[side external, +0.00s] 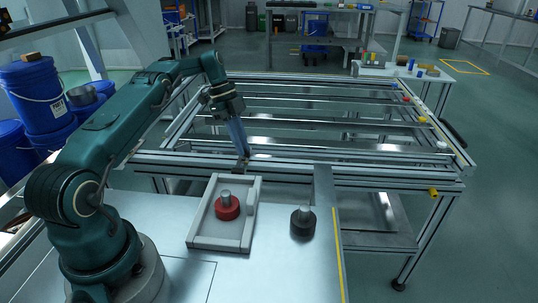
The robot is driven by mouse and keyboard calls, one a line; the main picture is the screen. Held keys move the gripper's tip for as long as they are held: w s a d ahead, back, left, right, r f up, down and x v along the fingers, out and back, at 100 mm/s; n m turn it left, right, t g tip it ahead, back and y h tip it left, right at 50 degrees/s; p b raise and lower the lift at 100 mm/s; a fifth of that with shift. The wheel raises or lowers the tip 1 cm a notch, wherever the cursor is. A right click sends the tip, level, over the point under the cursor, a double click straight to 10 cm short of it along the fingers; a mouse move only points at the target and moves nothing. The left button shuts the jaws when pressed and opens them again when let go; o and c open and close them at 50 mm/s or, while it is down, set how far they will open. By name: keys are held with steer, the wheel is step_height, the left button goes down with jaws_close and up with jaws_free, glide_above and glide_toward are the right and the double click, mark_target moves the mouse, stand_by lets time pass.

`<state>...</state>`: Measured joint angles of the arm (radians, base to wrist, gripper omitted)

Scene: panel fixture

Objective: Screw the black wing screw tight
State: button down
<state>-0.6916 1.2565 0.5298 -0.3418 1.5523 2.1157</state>
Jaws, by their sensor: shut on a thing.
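My gripper (243,156) points down at the near rail of the metal panel frame (290,168), behind the grey tray. It is shut on a small dark thing at its fingertips, which I take to be the black wing screw (240,167). The screw is small here and partly hidden by the fingers. I cannot tell how deep it sits in the rail or how its wings are turned.
A grey tray (251,215) in front holds a red knob with a metal top (227,208). A black knob with a metal top (303,223) stands right of it on the bench (290,275). Blue buckets (35,92) stand at the left. The bench front is clear.

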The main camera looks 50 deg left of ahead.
steer(key=shift+s, duration=0.1)
steer(key=c, duration=0.9)
jaws_free()
steer(key=shift+c, duration=0.2)
steer(key=shift+n, duration=0.4)
